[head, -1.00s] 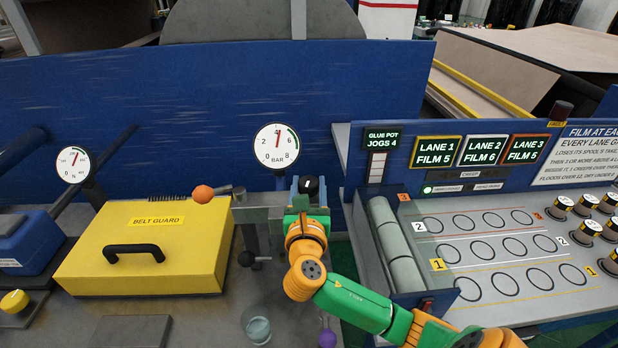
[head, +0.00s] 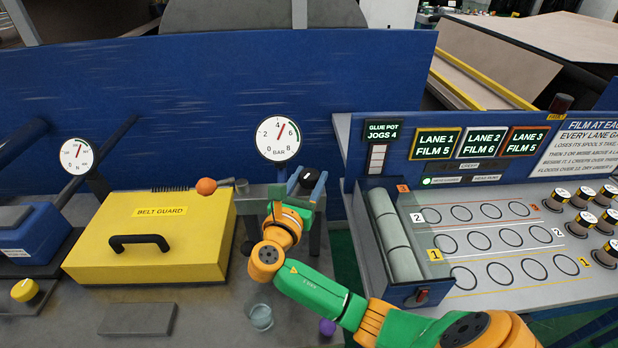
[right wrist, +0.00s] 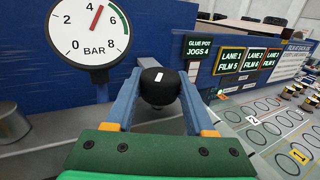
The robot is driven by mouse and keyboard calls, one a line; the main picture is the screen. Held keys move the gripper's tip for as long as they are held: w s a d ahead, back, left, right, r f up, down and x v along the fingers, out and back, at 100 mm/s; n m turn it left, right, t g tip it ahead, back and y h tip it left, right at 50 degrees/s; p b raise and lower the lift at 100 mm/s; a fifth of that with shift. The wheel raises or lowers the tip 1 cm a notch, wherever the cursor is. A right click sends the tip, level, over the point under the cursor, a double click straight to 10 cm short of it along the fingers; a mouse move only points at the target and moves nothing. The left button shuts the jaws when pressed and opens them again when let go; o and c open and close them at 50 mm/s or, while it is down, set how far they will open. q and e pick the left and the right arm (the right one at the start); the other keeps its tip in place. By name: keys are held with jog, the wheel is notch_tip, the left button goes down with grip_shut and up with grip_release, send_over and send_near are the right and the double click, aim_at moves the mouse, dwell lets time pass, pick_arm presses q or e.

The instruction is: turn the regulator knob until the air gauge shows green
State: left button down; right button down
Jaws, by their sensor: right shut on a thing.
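The regulator knob (right wrist: 160,88) is black with a white mark and sits between the blue fingers of my right gripper (right wrist: 166,98). In the head view, my right gripper (head: 304,190) is shut on the knob (head: 308,176), with the white mark tilted. The air gauge (head: 278,138) is a round white dial marked BAR from 0 to 8, standing behind the knob. It also shows in the right wrist view (right wrist: 88,32). Its red needle points between 4 and 6, close to the lower end of the green arc but seemingly just short of it. My left gripper is not in view.
A yellow belt guard (head: 150,240) with a black handle stands left of my right gripper. An orange ball-topped lever (head: 206,186) is close by. A clear cup (head: 261,317) and a purple ball (head: 327,327) are in front. The film lane panel (head: 500,240) is at right.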

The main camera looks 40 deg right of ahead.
aim_at(306, 186)
jog(key=shift+f, duration=0.3)
jog(key=c, duration=0.5)
grip_release()
jog(key=shift+o, duration=1.2)
jog(key=shift+w+d, duration=0.1)
jog(key=shift+r, duration=0.1)
jog(key=b+v, duration=0.2)
jog(key=v, duration=0.5)
